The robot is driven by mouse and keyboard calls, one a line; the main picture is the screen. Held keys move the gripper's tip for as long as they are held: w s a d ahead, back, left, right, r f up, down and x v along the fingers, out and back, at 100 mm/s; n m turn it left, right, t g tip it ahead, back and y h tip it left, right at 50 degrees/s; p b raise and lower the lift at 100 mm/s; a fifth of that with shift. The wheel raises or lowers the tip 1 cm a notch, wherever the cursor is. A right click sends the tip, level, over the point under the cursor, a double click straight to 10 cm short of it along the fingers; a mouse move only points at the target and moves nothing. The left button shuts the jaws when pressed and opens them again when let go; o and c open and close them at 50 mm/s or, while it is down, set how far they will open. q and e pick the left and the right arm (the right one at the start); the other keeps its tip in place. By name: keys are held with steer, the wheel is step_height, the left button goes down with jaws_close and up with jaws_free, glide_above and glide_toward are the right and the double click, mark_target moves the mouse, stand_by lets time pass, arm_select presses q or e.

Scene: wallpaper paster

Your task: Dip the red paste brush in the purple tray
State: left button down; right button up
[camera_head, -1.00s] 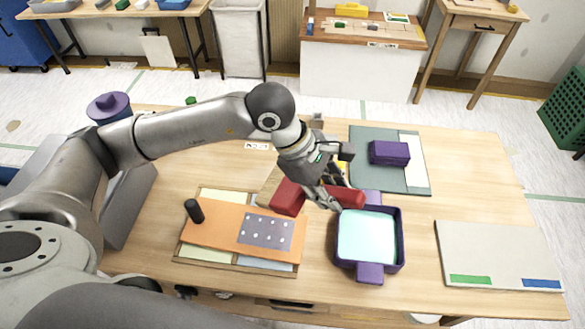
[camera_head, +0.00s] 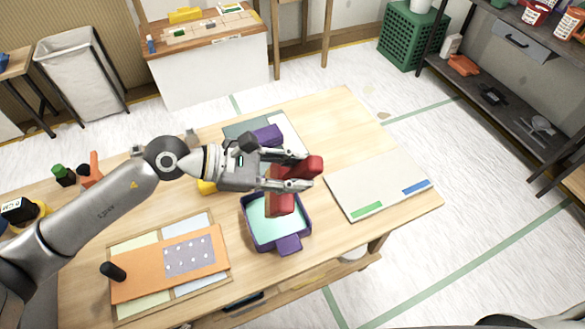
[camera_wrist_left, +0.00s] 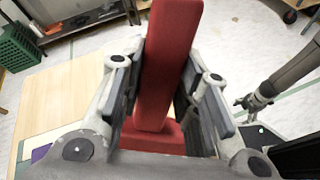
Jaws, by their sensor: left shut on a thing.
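The red paste brush (camera_head: 281,204) is held in my left gripper (camera_head: 290,178). Its handle lies between the fingers, and its block-like head hangs below. In the left wrist view the red handle (camera_wrist_left: 168,65) stands between the two shut fingers (camera_wrist_left: 155,85). The purple tray (camera_head: 248,222) holds a pale teal paste and sits on the table under the brush. The brush head overlaps the tray's opening in the head view; I cannot tell whether it touches the paste. In the left wrist view my right gripper (camera_wrist_left: 252,105) shows small at the right, its fingers unclear.
An orange board (camera_head: 150,279) with a black knob lies left of the tray. A pale board (camera_head: 350,187) with green and blue strips lies right. A purple block (camera_head: 268,135) sits on a grey-green mat behind. Bare table (camera_head: 345,125) shows at the far right.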

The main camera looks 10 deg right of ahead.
mark_target(294, 195)
arm_select(q)
step_height(294, 195, down, 6)
steer(key=b, duration=0.4)
steer(key=shift+f+b, duration=0.1)
steer(key=shift+b, duration=0.25)
steer(key=shift+f+b, duration=0.25)
steer(key=shift+b, duration=0.1)
steer(key=shift+f, duration=0.3)
steer(key=shift+f, duration=1.15)
steer(key=shift+r, duration=4)
